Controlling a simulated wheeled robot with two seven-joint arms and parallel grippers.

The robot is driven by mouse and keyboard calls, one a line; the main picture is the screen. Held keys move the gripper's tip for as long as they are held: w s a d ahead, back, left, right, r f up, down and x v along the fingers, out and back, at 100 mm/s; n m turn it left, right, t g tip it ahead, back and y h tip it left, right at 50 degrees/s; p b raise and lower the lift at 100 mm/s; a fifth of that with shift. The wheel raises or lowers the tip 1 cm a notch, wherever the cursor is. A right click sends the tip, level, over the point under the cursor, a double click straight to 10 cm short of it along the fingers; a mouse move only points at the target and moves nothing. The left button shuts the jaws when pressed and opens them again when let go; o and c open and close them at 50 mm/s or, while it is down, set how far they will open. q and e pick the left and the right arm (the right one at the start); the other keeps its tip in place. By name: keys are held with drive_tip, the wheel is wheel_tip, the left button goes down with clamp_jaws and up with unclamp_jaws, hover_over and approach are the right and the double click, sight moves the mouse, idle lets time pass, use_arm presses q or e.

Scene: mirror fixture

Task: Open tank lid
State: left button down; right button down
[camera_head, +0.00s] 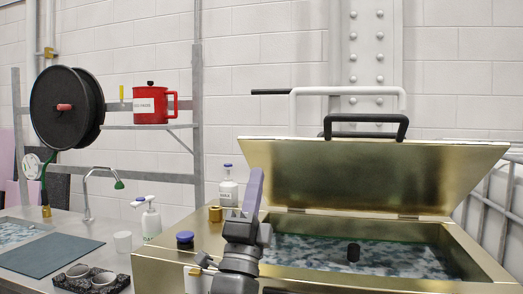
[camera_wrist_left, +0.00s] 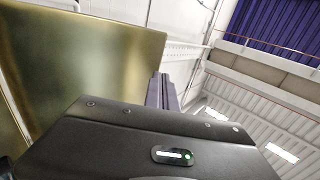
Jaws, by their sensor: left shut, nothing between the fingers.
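The brass-coloured tank (camera_head: 165,268) stands at the front right, with blue-and-white mottled contents showing inside. Its lid (camera_head: 370,172) is raised, tilted up on hinges at the back, with a black handle (camera_head: 366,118) at its upper edge. The lid's metal face fills the left of the left wrist view (camera_wrist_left: 80,55). My left gripper (camera_head: 255,180) is shut and empty, its purple fingers pointing up in front of the lid's left edge. The fingers also show in the left wrist view (camera_wrist_left: 162,90), right of the lid. I cannot tell whether they touch it. My right gripper is not in view.
A bottle (camera_head: 228,188) stands behind the tank's left side. A sink counter (camera_head: 105,225) lies left, below a red canister (camera_head: 153,104) and black reel (camera_head: 62,108). A white pipe (camera_head: 345,91) rises behind the lid.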

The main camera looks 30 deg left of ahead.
sight(262, 148)
use_arm(q)
drive_tip(key=p+x, duration=0.1)
drive_tip(key=x, duration=0.6)
drive_tip(key=shift+w+r+p, duration=0.2)
drive_tip(key=shift+r+p, duration=0.3)
drive_tip(key=shift+p, duration=0.05)
drive_tip(key=w+r+p, duration=0.1)
drive_tip(key=r+p, duration=0.1)
drive_tip(key=w+r+g+p, duration=0.1)
drive_tip(key=r+p, duration=0.1)
drive_tip(key=p, duration=0.1)
drive_tip(key=w+a+r+g+p, duration=0.1)
drive_tip(key=w+r+p, duration=0.1)
drive_tip(key=shift+h, duration=0.3)
drive_tip(key=w+a+r+g+p, duration=0.2)
drive_tip(key=w+r+p, duration=0.2)
drive_tip(key=w+p, duration=0.4)
drive_tip(key=w+a+r+g+h+p, duration=0.1)
drive_tip(key=w+r+p, duration=0.3)
drive_tip(key=w+p, duration=0.4)
drive_tip(key=shift+w+a+r+g+p, duration=0.15)
drive_tip(key=shift+w+a+g+p, duration=0.45)
drive_tip(key=shift+p, duration=2.5)
drive_tip(key=shift+s+a, duration=0.15)
drive_tip(key=shift+s, duration=0.1)
